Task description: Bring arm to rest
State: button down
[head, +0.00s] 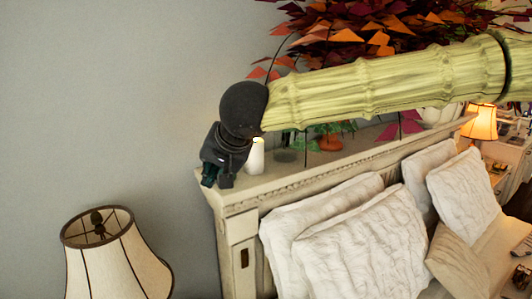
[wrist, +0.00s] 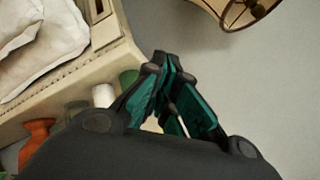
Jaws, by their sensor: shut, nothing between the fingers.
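My gripper (head: 215,182) hangs at the end of my outstretched arm in the head view, over the left end of the bed's headboard (head: 240,215). It points down. In the wrist view my gripper (wrist: 163,62) has its teal-lined fingers drawn together at the tips, with nothing held. My yellow-green arm comes in from the right of the head view and hides part of the shelf behind it.
A white candle (head: 257,157) stands on the headboard shelf close beside my gripper. A lamp (head: 110,255) is at the lower left. White pillows (head: 350,240) lie on the bed. Red and orange leaves (head: 370,25) spread behind my arm. Bare wall is at left.

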jog(key=w+d+f+h+b, duration=0.1)
jog(key=d+f+b, duration=0.15)
jog(key=f, duration=1.25)
jog(key=d+f+h+b, duration=0.2)
jog(key=d+f, duration=0.2)
jog(key=f, duration=1.2)
jog(key=s+d+f+g+b, duration=0.1)
jog(key=s+d+f, duration=0.1)
jog(key=f, duration=0.5)
jog(key=s+d+f+b, duration=0.1)
jog(key=s+d+f, duration=0.2)
jog(key=f, duration=0.5)
jog(key=s+d+f+g+b, duration=0.1)
jog(key=s+d+f, duration=0.1)
jog(key=f, duration=0.5)
jog(key=s+d+f+g+h+b, duration=0.1)
jog(key=s+d+f+b, duration=0.1)
jog(key=s+d+f, duration=0.45)
jog(key=s+d+f+g+b, duration=0.1)
jog(key=s+d+f, duration=0.2)
jog(key=s+f, duration=0.6)
jog(key=s+d+f+n+g+h+b, duration=0.1)
jog(key=s+d+f+g+b, duration=0.1)
jog(key=s+d+f, duration=0.8)
jog(key=s+b, duration=0.1)
jog(key=s, duration=0.3)
jog(key=shift+d+f+g, duration=0.3)
jog(key=shift+f+g, duration=0.05)
jog(key=shift+g, duration=0.05)
